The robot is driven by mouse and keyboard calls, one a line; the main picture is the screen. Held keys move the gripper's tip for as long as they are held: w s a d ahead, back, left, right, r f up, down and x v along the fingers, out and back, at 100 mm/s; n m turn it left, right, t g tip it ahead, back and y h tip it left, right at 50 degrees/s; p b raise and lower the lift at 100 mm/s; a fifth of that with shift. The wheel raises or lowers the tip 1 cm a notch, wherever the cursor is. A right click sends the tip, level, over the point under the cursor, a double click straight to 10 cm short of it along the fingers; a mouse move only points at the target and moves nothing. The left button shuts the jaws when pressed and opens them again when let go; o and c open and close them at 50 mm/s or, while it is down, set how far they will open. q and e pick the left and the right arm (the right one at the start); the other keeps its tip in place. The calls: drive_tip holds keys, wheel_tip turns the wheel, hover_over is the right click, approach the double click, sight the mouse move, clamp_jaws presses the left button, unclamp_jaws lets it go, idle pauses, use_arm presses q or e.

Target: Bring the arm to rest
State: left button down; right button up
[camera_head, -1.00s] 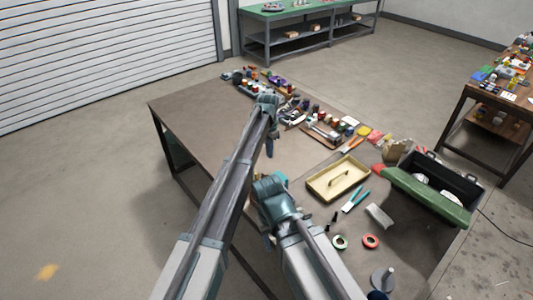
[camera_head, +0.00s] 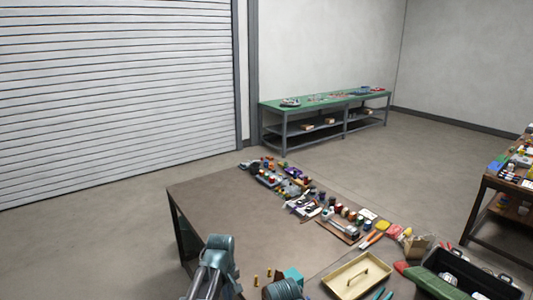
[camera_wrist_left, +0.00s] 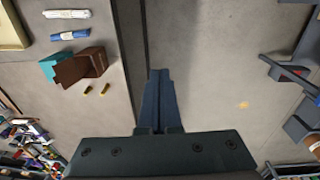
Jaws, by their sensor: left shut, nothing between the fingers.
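My left gripper (camera_wrist_left: 160,100) shows in the left wrist view. Its two dark fingers are together with nothing between them. It hangs over the table's edge, with grey floor to the right. In the head view my left arm (camera_head: 215,265) is bent at the lower middle, and its gripper is hidden or out of frame. Part of my right arm (camera_head: 284,289) shows at the bottom edge. My right gripper is not in view.
The brown table (camera_head: 225,195) has a clear left part. A teal and brown box (camera_wrist_left: 85,66) lies near two small brass pieces (camera_wrist_left: 96,90).

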use_arm(q)
drive_tip(key=s+a+m, duration=0.5)
drive_tip(key=s+m, duration=0.3)
drive_tip(key=s, duration=0.4)
drive_tip(key=s+d+f+m+y+b, duration=0.1)
drive_tip(key=s+d+f+m+b, duration=0.2)
drive_tip(key=d+f+b, duration=0.7)
drive_tip(key=shift+s+d+m+g, duration=0.3)
drive_tip(key=shift+s+d+g, duration=0.15)
drive_tip(key=shift+s, duration=0.45)
